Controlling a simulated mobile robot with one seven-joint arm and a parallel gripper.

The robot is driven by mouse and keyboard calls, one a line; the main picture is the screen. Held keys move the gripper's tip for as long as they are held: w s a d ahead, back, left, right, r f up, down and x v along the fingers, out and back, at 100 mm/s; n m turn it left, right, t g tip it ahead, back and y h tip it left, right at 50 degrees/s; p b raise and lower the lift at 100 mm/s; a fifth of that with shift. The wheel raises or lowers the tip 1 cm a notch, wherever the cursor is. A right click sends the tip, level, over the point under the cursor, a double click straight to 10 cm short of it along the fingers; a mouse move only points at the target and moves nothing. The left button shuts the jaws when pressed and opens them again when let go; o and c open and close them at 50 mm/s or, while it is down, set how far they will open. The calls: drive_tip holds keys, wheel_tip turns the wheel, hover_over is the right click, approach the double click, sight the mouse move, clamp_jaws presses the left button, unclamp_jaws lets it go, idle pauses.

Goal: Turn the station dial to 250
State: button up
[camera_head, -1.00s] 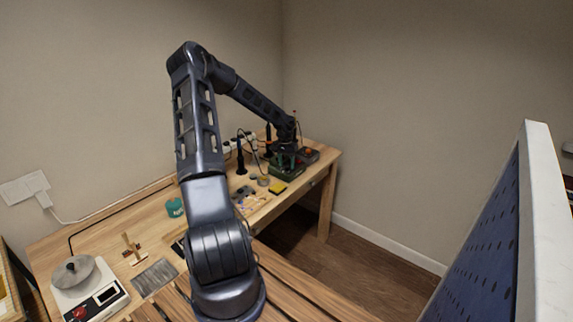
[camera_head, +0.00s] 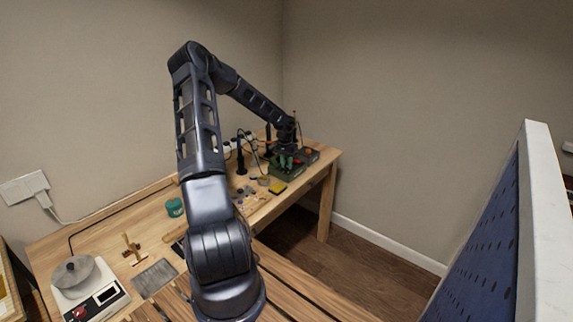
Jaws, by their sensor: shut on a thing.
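The soldering station (camera_head: 286,171) is a dark green and black box near the far right end of the wooden bench. My gripper (camera_head: 286,161) is at the front of the station, with its green-tipped fingers pointing down, and is shut on the dial there. The dial itself is hidden by the fingers, and its number cannot be read at this distance.
A dark iron stand (camera_head: 241,160) and a small round tin (camera_head: 264,181) stand left of the station. A yellow sponge (camera_head: 279,187) lies before it. A blue perforated panel (camera_head: 478,262) stands at right.

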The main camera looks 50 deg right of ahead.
drive_tip(key=m, duration=0.4)
drive_tip(key=shift+m, duration=2.5)
drive_tip(key=o, duration=1)
drive_tip(key=r, duration=1)
drive_tip(key=shift+w+d+r, duration=0.25)
drive_tip(key=shift+r, duration=0.15)
